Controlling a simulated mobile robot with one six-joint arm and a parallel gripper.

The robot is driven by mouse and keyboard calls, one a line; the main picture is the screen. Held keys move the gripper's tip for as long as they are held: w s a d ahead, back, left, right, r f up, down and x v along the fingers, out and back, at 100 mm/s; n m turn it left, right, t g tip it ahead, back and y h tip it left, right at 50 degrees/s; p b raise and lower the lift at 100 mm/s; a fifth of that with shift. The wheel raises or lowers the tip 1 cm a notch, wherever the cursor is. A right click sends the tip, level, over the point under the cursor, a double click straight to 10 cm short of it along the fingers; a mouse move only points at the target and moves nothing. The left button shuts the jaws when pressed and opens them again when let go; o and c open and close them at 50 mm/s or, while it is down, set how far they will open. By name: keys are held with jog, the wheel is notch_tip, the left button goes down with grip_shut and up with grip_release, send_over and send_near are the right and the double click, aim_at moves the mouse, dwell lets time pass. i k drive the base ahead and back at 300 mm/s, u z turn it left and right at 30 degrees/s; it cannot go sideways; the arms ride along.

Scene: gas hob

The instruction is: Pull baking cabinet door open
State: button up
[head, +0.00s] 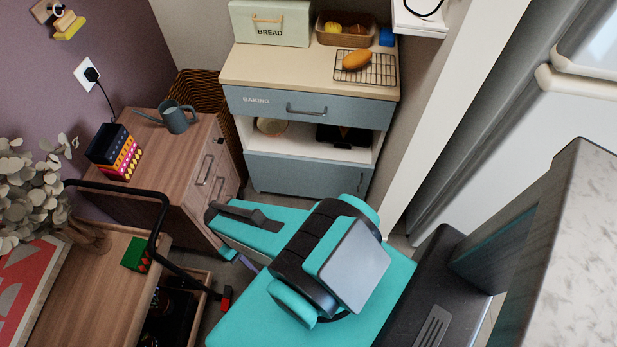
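The baking cabinet (245,130) stands at the back centre, with a cream top and grey-blue fronts. Its upper drawer front (265,102) is marked BAKING, has a horizontal bar handle (306,110) and looks shut. Below is an open shelf, then the lower door (305,174), which looks shut. A small upright handle (362,181) is near the door's right edge. My teal and black arm parts fill the lower middle, in front of the cabinet.
A wooden cabinet (180,165) with a watering can (175,117) stands left of the baking cabinet. A wooden trolley (90,300) with a black rail is at lower left. A white upright panel (440,110) bounds the right. Little floor shows.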

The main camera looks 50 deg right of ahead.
aim_at(273, 172)
jog(key=u, duration=1.15)
jog(key=k, duration=0.1)
jog(key=z, duration=2.7)
jog(key=k, duration=0.6)
jog(key=u, duration=0.15)
jog(key=i, duration=0.6)
jog(key=z, duration=0.1)
